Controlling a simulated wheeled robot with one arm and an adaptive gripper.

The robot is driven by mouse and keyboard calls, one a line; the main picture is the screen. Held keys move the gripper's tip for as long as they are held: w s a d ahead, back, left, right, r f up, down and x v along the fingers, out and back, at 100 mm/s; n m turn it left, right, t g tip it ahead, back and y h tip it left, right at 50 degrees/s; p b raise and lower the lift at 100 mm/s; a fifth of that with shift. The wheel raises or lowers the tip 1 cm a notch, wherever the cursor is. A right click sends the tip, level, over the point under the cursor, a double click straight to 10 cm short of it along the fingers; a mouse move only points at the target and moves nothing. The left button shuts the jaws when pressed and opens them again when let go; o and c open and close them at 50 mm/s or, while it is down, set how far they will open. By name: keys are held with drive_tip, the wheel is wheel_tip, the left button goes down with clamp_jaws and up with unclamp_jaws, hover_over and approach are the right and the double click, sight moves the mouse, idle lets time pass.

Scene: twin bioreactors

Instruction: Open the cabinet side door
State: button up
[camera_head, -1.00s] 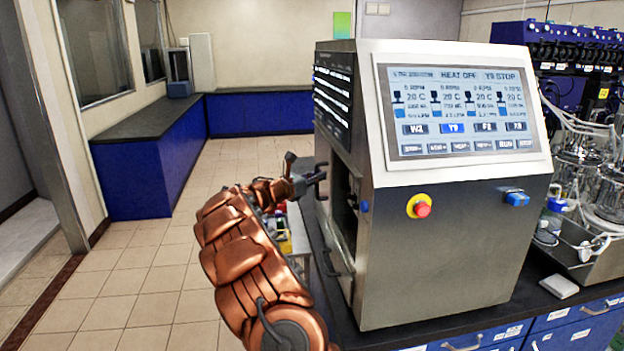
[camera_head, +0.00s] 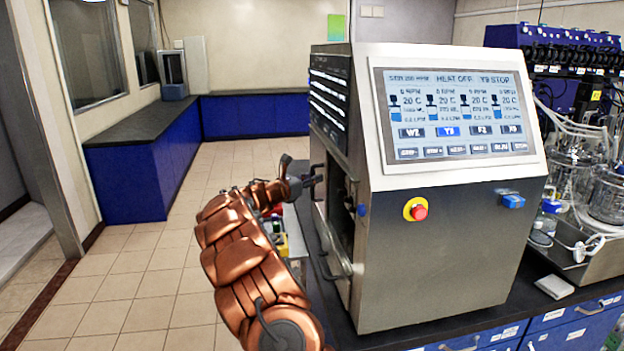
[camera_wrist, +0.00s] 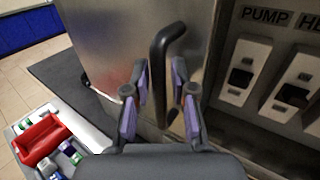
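The steel cabinet (camera_head: 440,245) with a tilted touchscreen stands on a dark bench in the head view. Its left side shows a dark recess below a black display. In the wrist view, the steel side door (camera_wrist: 115,45) carries a black bar handle (camera_wrist: 172,38). My gripper (camera_wrist: 160,92) is open, with one purple-padded finger on each side of the handle's lower part. I cannot tell whether either pad touches it. In the head view my gripper (camera_head: 312,180) is at the cabinet's left side, small and partly hidden by my wrist.
A panel with white switches (camera_wrist: 245,72) marked PUMP is right of the door. A white tray (camera_wrist: 92,133) with a red item and bottles lies lower left. A red emergency button (camera_head: 418,212) is on the cabinet front. Tiled floor (camera_head: 150,275) is free at left.

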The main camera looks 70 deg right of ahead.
drive_tip(key=v, duration=1.2)
idle(0.3)
